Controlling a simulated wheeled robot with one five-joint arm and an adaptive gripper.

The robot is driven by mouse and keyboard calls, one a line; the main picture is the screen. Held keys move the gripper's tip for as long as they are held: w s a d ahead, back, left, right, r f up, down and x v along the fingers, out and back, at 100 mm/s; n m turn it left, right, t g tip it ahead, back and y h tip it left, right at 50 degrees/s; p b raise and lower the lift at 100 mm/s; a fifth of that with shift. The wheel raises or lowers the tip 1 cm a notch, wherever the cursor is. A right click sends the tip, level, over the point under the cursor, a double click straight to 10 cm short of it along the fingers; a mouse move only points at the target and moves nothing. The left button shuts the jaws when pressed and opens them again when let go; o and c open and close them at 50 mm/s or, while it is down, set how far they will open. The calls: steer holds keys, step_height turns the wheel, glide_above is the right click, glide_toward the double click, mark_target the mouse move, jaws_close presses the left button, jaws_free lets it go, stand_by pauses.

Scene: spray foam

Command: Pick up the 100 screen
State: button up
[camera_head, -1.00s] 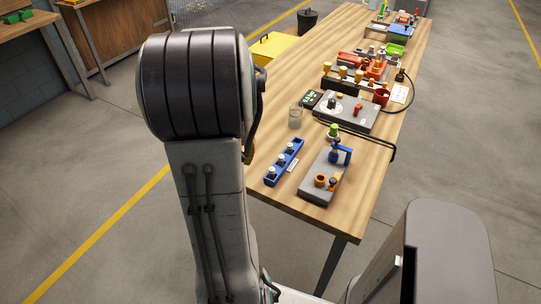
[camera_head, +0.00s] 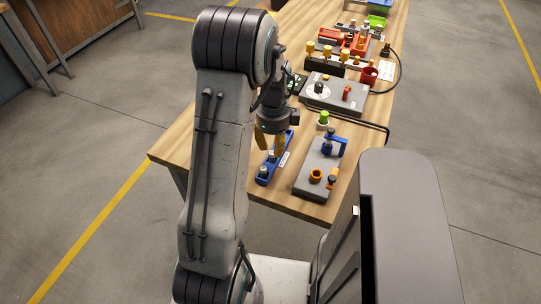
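A blue rack (camera_head: 264,182) lies near the left front of the wooden table, with small pale, dark-topped pieces (camera_head: 263,170) standing in it. I cannot read any marking that tells which piece is the 100 screen. A small white label (camera_head: 284,159) lies along the rack's right side. My gripper (camera_head: 270,148) points down over the rack, its two yellow-brown fingers spread apart with nothing visible between them. The fingers hide the rack's far part. I cannot tell whether they touch a piece.
Right of the rack is a grey plate (camera_head: 316,160) with a blue clamp (camera_head: 334,144) and an orange ring (camera_head: 316,175). A green-topped jar (camera_head: 323,122) stands behind it. Further back are a grey device (camera_head: 335,95) and a red cup (camera_head: 369,76). Bare tabletop lies left of my arm.

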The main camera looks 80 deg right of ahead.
mark_target(272, 153)
steer(key=shift+w+d+f+p, duration=0.1)
steer(key=shift+f+p, duration=0.15)
steer(key=shift+f, duration=1.05)
steer(key=shift+w+f+p, duration=0.1)
steer(key=shift+f+p, duration=0.1)
steer(key=shift+f, duration=1.1)
steer(key=shift+o, duration=0.2)
jaws_close()
